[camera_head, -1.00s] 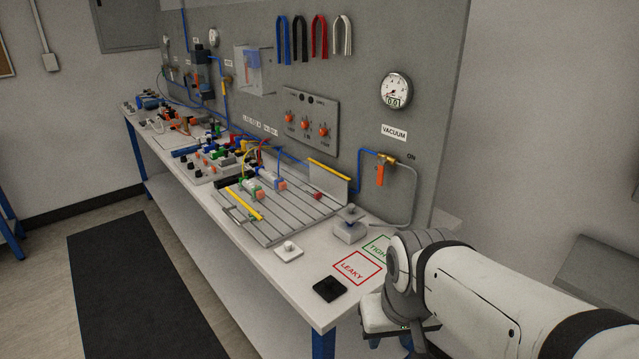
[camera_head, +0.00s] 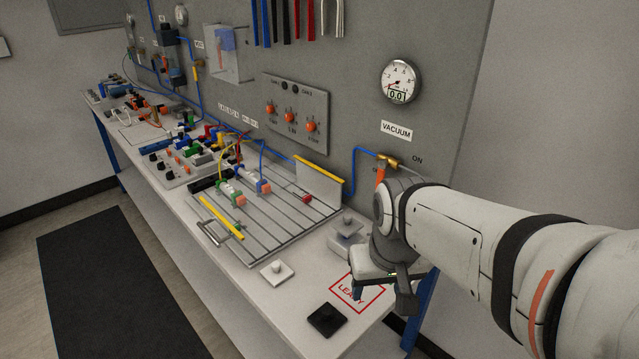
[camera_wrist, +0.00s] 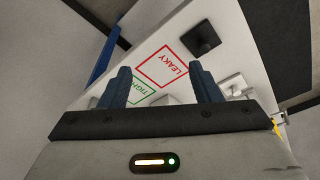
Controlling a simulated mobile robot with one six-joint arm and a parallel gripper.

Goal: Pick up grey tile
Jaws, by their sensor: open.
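A grey tile with a knob (camera_head: 347,226) appears to sit on a pale block (camera_head: 343,244) beside the slotted plate, partly behind my wrist. A white tile with a knob (camera_head: 277,272) and a black tile (camera_head: 327,319) lie flat on the bench. My gripper (camera_head: 381,294) is open and empty, above the red LEAKY square (camera_head: 350,300) and to the right of the tiles. In the wrist view my gripper (camera_wrist: 163,82) has its two blue fingers apart. The black tile (camera_wrist: 201,38) shows beyond them; the grey tile cannot be clearly made out there.
The slotted plate (camera_head: 262,232) carries fittings and a yellow bar. A grey panel with a vacuum gauge (camera_head: 398,81) and an orange-handled valve (camera_head: 380,175) rises behind the bench. The bench's front edge is near the black tile. The green TIGHT square (camera_wrist: 146,90) is partly hidden.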

